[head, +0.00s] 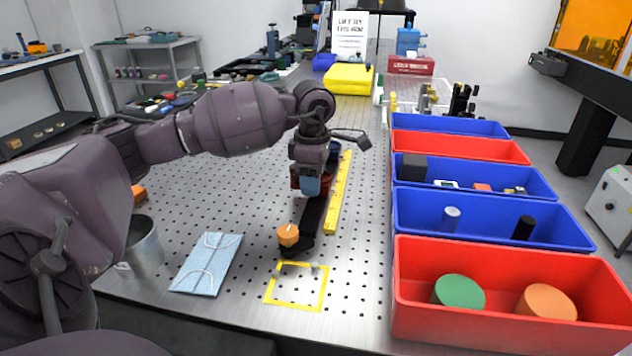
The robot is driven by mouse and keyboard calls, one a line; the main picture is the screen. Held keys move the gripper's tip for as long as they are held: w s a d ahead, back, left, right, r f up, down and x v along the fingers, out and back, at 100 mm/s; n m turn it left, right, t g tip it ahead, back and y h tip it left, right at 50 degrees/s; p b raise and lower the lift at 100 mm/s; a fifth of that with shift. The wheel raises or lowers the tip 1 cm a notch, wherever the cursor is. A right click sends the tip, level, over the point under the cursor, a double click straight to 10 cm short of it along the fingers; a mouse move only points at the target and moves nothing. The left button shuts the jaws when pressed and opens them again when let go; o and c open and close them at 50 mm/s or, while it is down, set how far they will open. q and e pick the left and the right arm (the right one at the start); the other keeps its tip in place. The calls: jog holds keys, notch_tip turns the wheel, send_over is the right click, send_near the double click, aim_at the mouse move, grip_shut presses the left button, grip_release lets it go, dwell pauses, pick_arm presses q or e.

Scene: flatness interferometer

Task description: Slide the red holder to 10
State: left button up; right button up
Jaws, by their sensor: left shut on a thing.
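A black rail (311,216) runs away from me on the perforated metal table. A yellow scale (338,197) lies along its right side; its numbers are too small to read. The red holder (295,180) sits on the rail around its middle, mostly hidden by my left gripper (311,186). The gripper points down from above and is shut on the holder. An orange knob (288,235) is at the near end of the rail. My right gripper is not in view.
Blue and red bins (480,250) with parts line the right side. A yellow taped square (297,307) lies in front of the rail. A light blue folded cloth (207,263) and a metal cup (145,250) are at the left. A yellow box (348,78) stands behind.

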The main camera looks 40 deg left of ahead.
pick_arm(q)
jog(key=o, duration=1.2)
jog(key=shift+o, duration=0.2)
notch_tip(320, 180, up, 11)
jog(key=p, duration=0.1)
jog(key=shift+f, duration=0.15)
dwell(0.4)
